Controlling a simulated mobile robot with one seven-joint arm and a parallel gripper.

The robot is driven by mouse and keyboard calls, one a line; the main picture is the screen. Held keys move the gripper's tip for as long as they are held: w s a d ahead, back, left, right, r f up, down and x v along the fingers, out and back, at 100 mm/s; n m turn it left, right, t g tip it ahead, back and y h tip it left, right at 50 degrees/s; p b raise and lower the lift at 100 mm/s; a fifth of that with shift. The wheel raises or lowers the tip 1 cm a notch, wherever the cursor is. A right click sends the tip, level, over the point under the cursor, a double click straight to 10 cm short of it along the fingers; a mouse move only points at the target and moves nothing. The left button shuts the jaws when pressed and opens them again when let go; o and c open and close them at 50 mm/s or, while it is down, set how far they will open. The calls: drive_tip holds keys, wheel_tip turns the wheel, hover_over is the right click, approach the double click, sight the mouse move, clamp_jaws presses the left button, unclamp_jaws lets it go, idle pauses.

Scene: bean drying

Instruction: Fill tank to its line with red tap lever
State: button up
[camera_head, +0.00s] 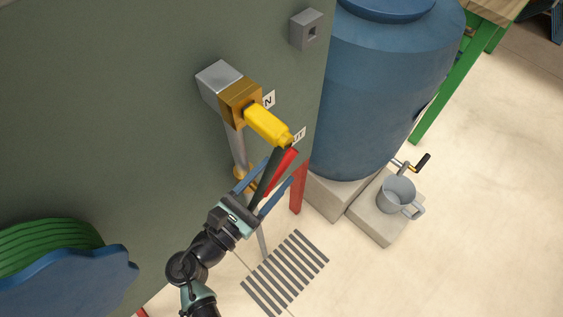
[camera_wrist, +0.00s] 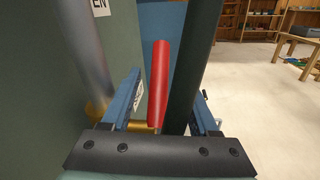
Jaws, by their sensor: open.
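The red tap lever (camera_head: 284,164) shows low beside the wall in the head view, below a yellow handle (camera_head: 268,125) on a brass fitting. My gripper (camera_head: 280,171) is open, with its blue fingers either side of the lever. In the wrist view the red lever (camera_wrist: 159,80) stands upright between the fingers of my gripper (camera_wrist: 166,84), and I cannot tell whether either finger touches it. A dark green bar (camera_wrist: 195,65) also runs between the fingers, right of the lever. A large blue barrel (camera_head: 385,95), perhaps the tank, stands on blocks. No fill line or water level is visible.
A grey-green wall (camera_head: 120,110) fills the left, with a metal pipe (camera_head: 238,150) running down it. A red post (camera_head: 299,188) stands near the lever. A grey mug (camera_head: 395,196) sits on a concrete block (camera_head: 375,226). The floor at the right is open.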

sight(275, 174)
drive_tip(key=shift+x, duration=1.7)
clamp_jaws()
